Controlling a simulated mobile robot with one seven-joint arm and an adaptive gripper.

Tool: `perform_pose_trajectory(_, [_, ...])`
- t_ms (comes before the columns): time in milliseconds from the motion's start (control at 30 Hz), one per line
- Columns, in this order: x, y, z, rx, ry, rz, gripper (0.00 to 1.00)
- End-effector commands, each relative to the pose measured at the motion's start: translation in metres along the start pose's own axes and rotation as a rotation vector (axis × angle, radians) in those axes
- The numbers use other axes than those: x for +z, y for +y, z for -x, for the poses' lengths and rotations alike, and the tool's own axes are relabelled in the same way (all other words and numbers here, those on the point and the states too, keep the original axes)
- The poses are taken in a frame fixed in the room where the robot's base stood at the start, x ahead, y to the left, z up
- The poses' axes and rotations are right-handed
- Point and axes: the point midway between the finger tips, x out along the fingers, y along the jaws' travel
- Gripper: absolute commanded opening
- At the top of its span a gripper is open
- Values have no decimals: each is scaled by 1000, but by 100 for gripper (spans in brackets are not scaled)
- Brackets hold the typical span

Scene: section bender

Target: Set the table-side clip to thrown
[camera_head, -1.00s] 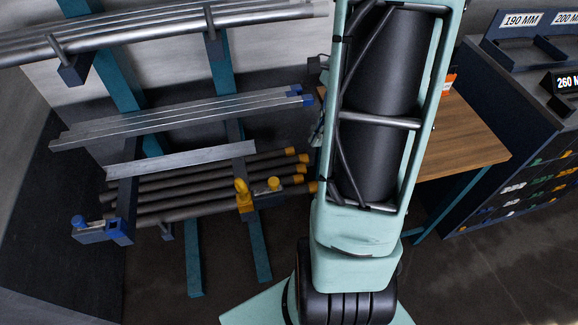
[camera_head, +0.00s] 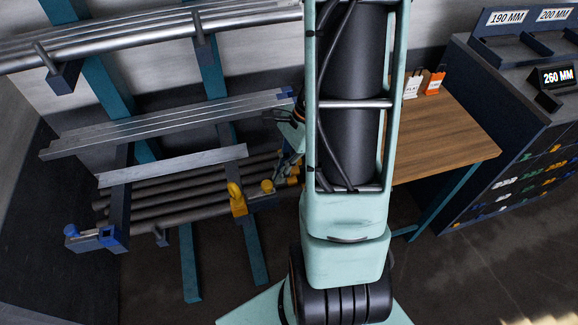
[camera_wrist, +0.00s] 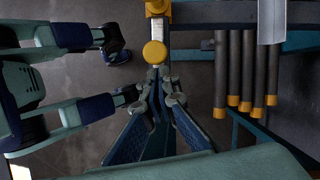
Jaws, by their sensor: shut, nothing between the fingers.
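The table-side clip is the yellow one (camera_head: 237,199) at the right end of the rack's low cross arm, with a round yellow knob (camera_head: 267,186) just right of it. In the wrist view the yellow clip (camera_wrist: 157,7) is cut by the top edge, and the round yellow knob (camera_wrist: 154,52) lies below it. My gripper (camera_wrist: 159,80) is shut and empty, its tips just below the knob in that picture; I cannot tell whether they touch. In the head view my gripper (camera_head: 288,166) is partly hidden by my arm, close right of the knob.
A blue clip (camera_head: 107,236) sits at the cross arm's left end. Dark yellow-capped bars (camera_wrist: 234,75) lie close right of my gripper. Long metal sections (camera_head: 170,122) lie above. A wooden table (camera_head: 445,135) stands at right, beside a dark cabinet (camera_head: 520,150).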

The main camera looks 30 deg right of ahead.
Motion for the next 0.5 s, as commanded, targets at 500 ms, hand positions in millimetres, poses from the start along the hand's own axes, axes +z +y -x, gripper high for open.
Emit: perform_pose_trajectory(500, [18, -4, -7, 3, -1, 3, 0])
